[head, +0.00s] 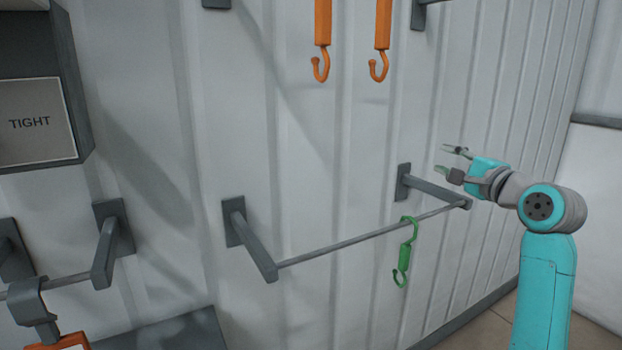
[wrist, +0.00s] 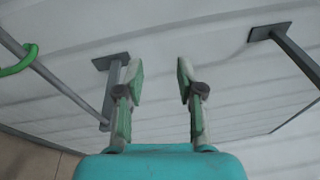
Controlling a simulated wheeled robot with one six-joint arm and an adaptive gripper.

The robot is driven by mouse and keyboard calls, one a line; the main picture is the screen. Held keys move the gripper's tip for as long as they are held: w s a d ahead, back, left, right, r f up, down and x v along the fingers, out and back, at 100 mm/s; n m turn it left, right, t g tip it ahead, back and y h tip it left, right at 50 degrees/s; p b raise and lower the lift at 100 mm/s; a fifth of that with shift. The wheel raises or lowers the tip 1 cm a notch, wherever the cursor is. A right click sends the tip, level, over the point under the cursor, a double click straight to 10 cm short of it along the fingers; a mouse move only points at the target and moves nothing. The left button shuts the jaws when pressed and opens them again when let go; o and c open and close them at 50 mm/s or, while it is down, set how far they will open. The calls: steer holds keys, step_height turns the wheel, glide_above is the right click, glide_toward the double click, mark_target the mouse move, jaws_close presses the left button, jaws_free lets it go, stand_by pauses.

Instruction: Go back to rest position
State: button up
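My gripper (head: 449,160) is at the right in the head view, in front of the ribbed wall and just above the right end of a wall rail. In the wrist view my gripper (wrist: 160,82) shows its two fingers apart with nothing between them. A green hook (head: 405,252) hangs from the rail (head: 350,239) in the head view, below and left of my gripper. Part of the green hook (wrist: 22,64) also shows at the left edge of the wrist view, on a bar, apart from my fingers.
Two orange hooks (head: 322,40) hang at the top of the head view. Wall brackets (head: 250,240) jut out and hold the rail. A box marked TIGHT (head: 38,122) is at the left, above another rail with an orange item (head: 65,342). Bare wall lies between.

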steer(key=s+a+f+n+h, duration=0.1)
steer(key=s+f+h, duration=0.15)
steer(key=f, duration=1.05)
steer(key=s+a+f+h, duration=0.15)
steer(key=s+f, duration=0.25)
steer(key=f, duration=0.9)
steer(key=s+a+f+n+g+h, duration=0.1)
steer(key=s+a+f+n, duration=0.25)
steer(key=s+f, duration=1.3)
steer(key=s+a+f+n+g+h, duration=0.15)
steer(key=s+f, duration=0.25)
steer(key=s, duration=0.7)
steer(key=s+a+f+n, duration=0.2)
steer(key=s+f+n, duration=0.15)
steer(key=s, duration=0.65)
steer(key=s+r+n, duration=0.2)
steer(key=s+n, duration=0.1)
steer(key=s, duration=0.6)
steer(key=s+a+r+n+y, duration=0.1)
steer(key=s+r+n, duration=0.2)
steer(key=s, duration=0.6)
steer(key=shift+s+a+r+n, duration=0.15)
steer(key=shift+s+a+n, duration=0.1)
steer(key=shift+s+n, duration=0.1)
steer(key=shift+g, duration=0.25)
